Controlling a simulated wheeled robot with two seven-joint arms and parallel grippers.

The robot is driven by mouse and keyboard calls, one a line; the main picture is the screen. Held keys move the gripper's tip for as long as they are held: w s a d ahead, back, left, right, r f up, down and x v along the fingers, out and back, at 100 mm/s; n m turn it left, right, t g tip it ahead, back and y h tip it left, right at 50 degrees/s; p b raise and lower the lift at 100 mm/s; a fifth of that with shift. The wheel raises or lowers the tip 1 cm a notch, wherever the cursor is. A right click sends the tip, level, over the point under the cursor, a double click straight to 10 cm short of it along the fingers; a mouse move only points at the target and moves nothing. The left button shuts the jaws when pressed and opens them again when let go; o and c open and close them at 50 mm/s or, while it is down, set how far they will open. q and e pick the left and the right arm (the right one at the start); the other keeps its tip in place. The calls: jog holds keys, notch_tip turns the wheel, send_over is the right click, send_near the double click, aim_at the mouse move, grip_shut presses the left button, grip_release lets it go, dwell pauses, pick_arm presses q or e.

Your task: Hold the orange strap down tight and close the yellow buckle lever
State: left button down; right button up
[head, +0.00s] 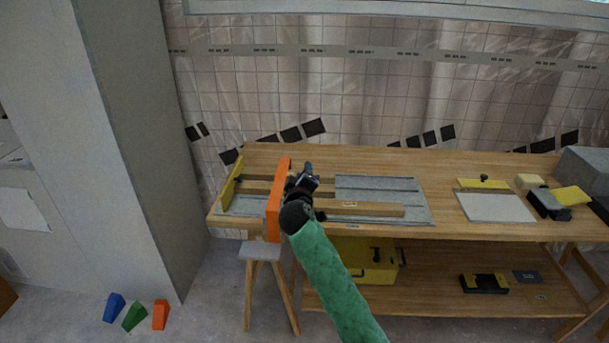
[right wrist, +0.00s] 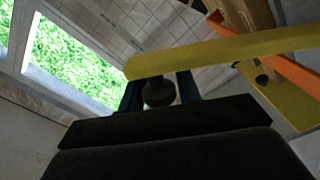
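The orange strap (head: 275,202) crosses the wooden rails (head: 360,208) near the left end of the bench and hangs over its front edge. In the right wrist view the strap (right wrist: 268,58) runs behind a long yellow bar, the buckle lever (right wrist: 225,50). In the head view the lever cannot be made out behind my gripper. My right gripper (head: 309,170), on the green-sleeved arm, is just right of the strap. In the right wrist view its fingers (right wrist: 162,88) are apart around a dark round knob (right wrist: 158,92) below the lever's end. A narrow gap shows beside the knob. My left gripper is out of view.
A yellow fence (head: 231,187) stands at the bench's left end. A grey plate (head: 380,184) lies under the rails. Right of it lie a white board (head: 495,207) and a black-and-yellow tool (head: 550,204). Coloured wedges (head: 134,315) lie on the floor. The bench's (head: 440,167) middle back is clear.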

jog(key=shift+o, duration=1.2)
jog(key=shift+a, duration=0.15)
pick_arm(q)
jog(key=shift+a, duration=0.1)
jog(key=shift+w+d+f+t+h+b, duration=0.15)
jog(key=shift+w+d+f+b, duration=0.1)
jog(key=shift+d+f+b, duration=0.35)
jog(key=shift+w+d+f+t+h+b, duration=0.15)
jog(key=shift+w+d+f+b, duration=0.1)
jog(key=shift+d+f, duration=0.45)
pick_arm(e)
jog(key=s, duration=0.7)
jog(key=shift+s, duration=0.35)
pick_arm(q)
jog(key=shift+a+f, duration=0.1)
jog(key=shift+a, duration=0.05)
